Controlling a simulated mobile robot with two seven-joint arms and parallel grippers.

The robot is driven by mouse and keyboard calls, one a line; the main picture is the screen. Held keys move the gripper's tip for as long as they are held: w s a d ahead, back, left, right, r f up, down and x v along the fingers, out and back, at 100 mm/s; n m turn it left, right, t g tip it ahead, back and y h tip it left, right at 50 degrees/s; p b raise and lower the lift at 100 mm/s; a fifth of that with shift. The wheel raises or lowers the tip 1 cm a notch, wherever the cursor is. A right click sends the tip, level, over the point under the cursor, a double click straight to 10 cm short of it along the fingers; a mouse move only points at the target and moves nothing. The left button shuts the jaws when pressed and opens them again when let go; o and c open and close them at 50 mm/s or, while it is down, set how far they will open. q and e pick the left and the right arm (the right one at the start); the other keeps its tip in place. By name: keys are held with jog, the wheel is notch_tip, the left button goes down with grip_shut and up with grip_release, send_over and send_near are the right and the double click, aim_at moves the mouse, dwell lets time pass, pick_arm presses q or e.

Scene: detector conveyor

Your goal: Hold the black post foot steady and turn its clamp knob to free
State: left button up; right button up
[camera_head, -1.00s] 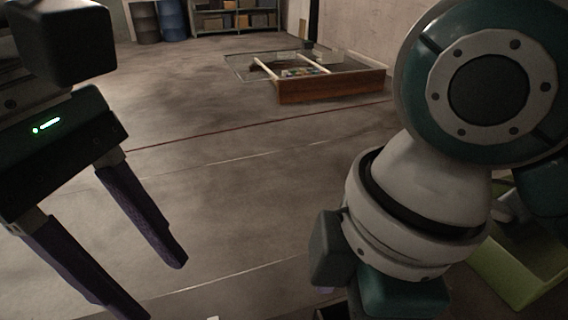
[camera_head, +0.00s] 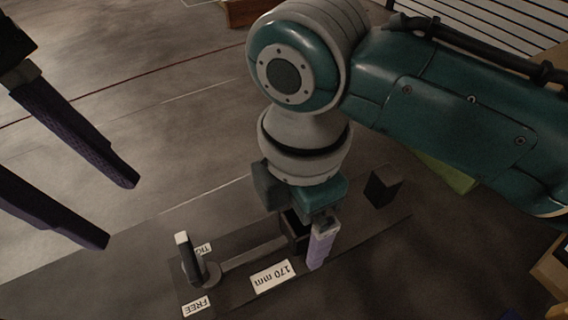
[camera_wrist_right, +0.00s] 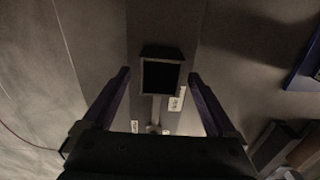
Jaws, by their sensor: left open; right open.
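The black post foot (camera_head: 293,234) is a dark square block on a dark plate, partly hidden by my right gripper in the head view. From above, it shows as a black square (camera_wrist_right: 162,77) in the right wrist view. The clamp knob (camera_head: 193,262), with an upright pale-tipped handle, stands to its left, beside TIGHT and FREE labels; I cannot tell which it is set to. My right gripper (camera_wrist_right: 159,72) is open and points down, its fingers on either side of the foot with gaps visible. My left gripper (camera_head: 121,214) is open and empty, left of the knob and apart from it.
A 170 mm label (camera_head: 271,276) lies on the plate in front of the foot. Another dark block (camera_head: 383,186) stands to the right. A yellow-green bin (camera_head: 446,174) sits behind my right arm. The floor on the left is clear.

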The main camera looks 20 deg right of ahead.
jog(key=shift+f, duration=0.4)
grip_shut()
dwell(0.5)
